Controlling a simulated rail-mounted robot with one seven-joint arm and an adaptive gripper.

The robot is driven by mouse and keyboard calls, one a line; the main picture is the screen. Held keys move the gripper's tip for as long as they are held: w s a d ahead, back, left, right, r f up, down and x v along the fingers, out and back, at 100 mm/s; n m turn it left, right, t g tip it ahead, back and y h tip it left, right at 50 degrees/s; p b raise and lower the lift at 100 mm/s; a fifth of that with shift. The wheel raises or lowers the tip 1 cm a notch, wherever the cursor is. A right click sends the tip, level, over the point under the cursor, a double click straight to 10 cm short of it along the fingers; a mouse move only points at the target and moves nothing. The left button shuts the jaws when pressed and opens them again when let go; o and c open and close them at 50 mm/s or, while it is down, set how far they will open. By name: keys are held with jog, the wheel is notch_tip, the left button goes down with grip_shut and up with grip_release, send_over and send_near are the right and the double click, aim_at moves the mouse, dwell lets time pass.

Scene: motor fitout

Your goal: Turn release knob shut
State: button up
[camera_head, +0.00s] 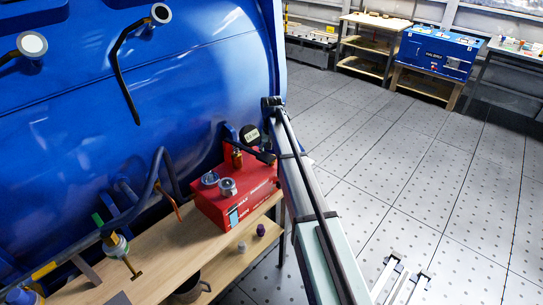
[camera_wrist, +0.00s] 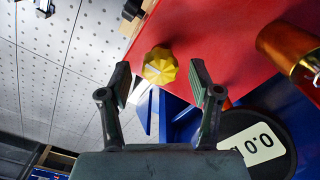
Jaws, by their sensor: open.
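A yellow lobed knob (camera_wrist: 160,66) sits by the edge of a red box (camera_wrist: 215,25) in the wrist view. A pale mark shows on the knob. My gripper (camera_wrist: 161,84) is open, with one finger on each side of the knob in the picture. I see gaps between the pads and the knob, and cannot tell the depth between them. In the head view my gripper (camera_head: 263,153) is near the back right of the red box (camera_head: 240,200), and the knob is hidden there.
A round gauge reading 0.0 (camera_wrist: 258,148) and a brass cylinder (camera_wrist: 290,48) are close on the right in the wrist view. A large blue tank (camera_head: 160,70) rises behind the wooden bench (camera_head: 150,275). The floor at right is mostly clear.

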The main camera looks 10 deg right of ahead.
notch_tip(320, 180, up, 11)
jog(key=shift+r, duration=0.2)
dwell(0.5)
